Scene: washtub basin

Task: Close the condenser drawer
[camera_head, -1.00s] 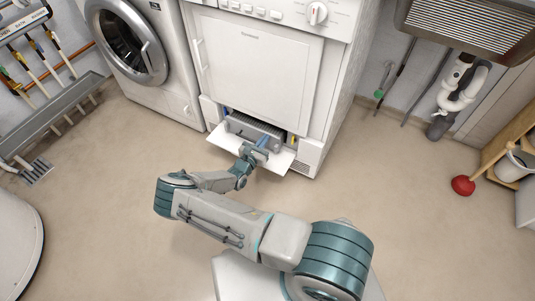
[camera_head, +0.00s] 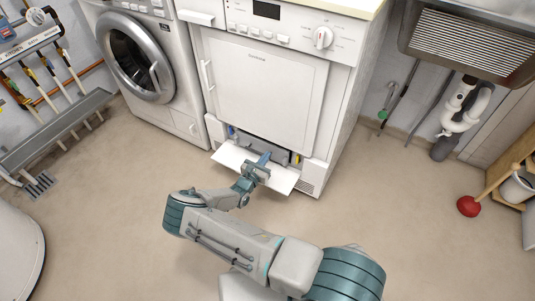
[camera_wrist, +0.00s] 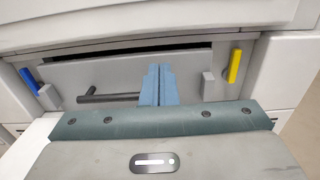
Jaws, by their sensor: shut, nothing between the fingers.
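The condenser drawer (camera_wrist: 110,75) is a grey front with a black bar handle, low in the white dryer. It also shows in the head view (camera_head: 285,155). In the wrist view, a dark gap runs along its top edge. A blue lever (camera_wrist: 29,80) is at its left and a yellow lever (camera_wrist: 235,65) at its right. In the head view, my gripper (camera_head: 264,158) is above the lowered white flap (camera_head: 228,155).
The dryer (camera_head: 260,90) stands beside a washing machine (camera_head: 135,60). The flap sticks out over the floor. The floor around my arm is clear.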

